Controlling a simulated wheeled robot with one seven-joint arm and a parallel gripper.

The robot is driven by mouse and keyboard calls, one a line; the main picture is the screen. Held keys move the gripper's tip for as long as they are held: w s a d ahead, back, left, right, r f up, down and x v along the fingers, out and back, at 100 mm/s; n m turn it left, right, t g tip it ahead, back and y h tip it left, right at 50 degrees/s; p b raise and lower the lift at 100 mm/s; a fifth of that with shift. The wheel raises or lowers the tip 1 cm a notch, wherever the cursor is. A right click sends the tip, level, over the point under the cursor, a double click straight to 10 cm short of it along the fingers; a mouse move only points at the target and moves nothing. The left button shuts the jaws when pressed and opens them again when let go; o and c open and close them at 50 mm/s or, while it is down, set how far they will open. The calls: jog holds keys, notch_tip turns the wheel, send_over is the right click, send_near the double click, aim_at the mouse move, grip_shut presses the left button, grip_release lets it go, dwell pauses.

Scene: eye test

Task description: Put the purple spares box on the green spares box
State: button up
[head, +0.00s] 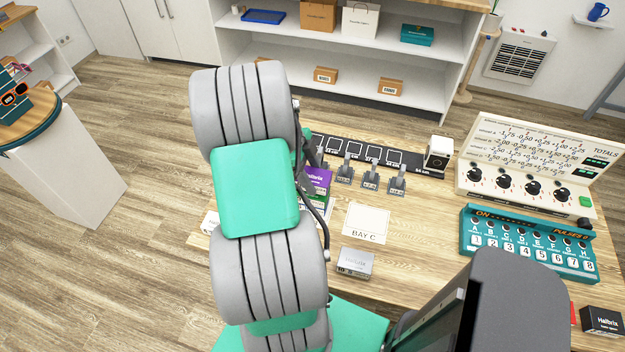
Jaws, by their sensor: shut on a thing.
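On the workbench (420,250) lie a white BAY C card (366,224) and a grey box (355,263). Behind are a dark strip with several small stands (370,180) and a white cube device (438,152). A teal button panel (528,243) and a cream dial panel (540,165) stand right.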

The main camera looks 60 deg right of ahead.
jog(key=shift+f, duration=1.3)
jog(key=o, duration=1.5)
jog(key=shift+c, duration=0.2)
jog(key=d+v, duration=0.1)
jog(key=v, duration=1.1)
jog(key=w+a+r+n+t+h, duration=0.1)
jog(key=w+a+r+n+t, duration=0.15)
jog(key=w+a+n, duration=0.5)
jog(key=w+a+r+n+t+b, duration=0.1)
jog(key=w+a+r+n+t, duration=0.15)
jog(key=a+n, duration=0.5)
jog(key=w+a+r+n+t, duration=0.1)
jog(key=w+a+n, duration=0.2)
jog(key=a+n, duration=0.5)
jog(key=s+a+n+t+y, duration=0.1)
jog(key=a+n+t, duration=0.1)
jog(key=a+n, duration=0.9)
jog(key=a, duration=0.4)
jog(key=shift+s+a+n+y, duration=0.2)
jog(key=shift+s+n+y, duration=0.1)
jog(key=shift+s, duration=0.05)
